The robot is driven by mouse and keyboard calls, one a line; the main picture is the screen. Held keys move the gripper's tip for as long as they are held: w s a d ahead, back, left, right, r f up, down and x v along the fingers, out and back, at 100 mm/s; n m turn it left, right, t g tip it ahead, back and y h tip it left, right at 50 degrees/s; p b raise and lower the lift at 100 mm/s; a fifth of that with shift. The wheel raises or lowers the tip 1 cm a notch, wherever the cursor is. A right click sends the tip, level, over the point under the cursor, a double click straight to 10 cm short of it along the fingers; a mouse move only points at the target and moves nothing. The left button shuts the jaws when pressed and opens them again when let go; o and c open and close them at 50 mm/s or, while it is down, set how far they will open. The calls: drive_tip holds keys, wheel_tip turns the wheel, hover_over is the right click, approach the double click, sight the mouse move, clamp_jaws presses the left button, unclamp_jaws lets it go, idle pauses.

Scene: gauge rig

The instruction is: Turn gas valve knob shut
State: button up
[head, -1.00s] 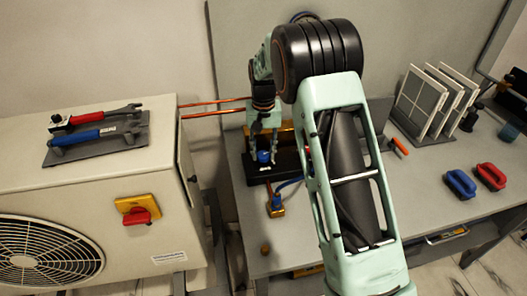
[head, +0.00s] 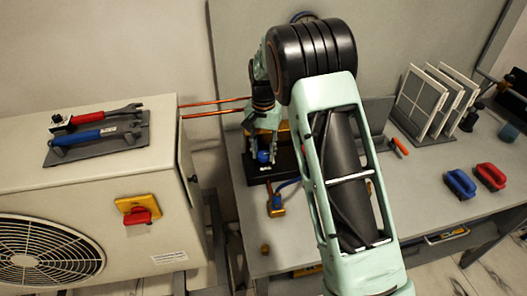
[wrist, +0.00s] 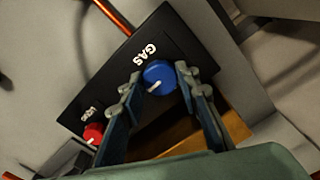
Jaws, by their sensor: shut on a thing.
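The blue gas knob (wrist: 159,75) sits on a black panel (wrist: 110,70) beside the white word GAS. A white pointer mark on the knob points to the lower left in the wrist view. My gripper (wrist: 163,80) has a fingertip on each side of the knob and is shut on it. In the head view, my gripper (head: 263,150) reaches down over the blue knob (head: 263,157) on the bench, and the fingers partly hide the panel. A red knob (wrist: 93,133) sits on the same panel, with a small label that is hard to read.
Copper pipes (head: 212,108) run from the outdoor unit (head: 90,200) to the rig. A blue-and-brass fitting (head: 276,204) stands in front of the panel.

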sight(263, 155)
drive_tip(key=o, duration=1.1)
drive_tip(key=shift+o, duration=0.2)
drive_tip(key=shift+r, duration=0.1)
wheel_tip(263, 155, up, 12)
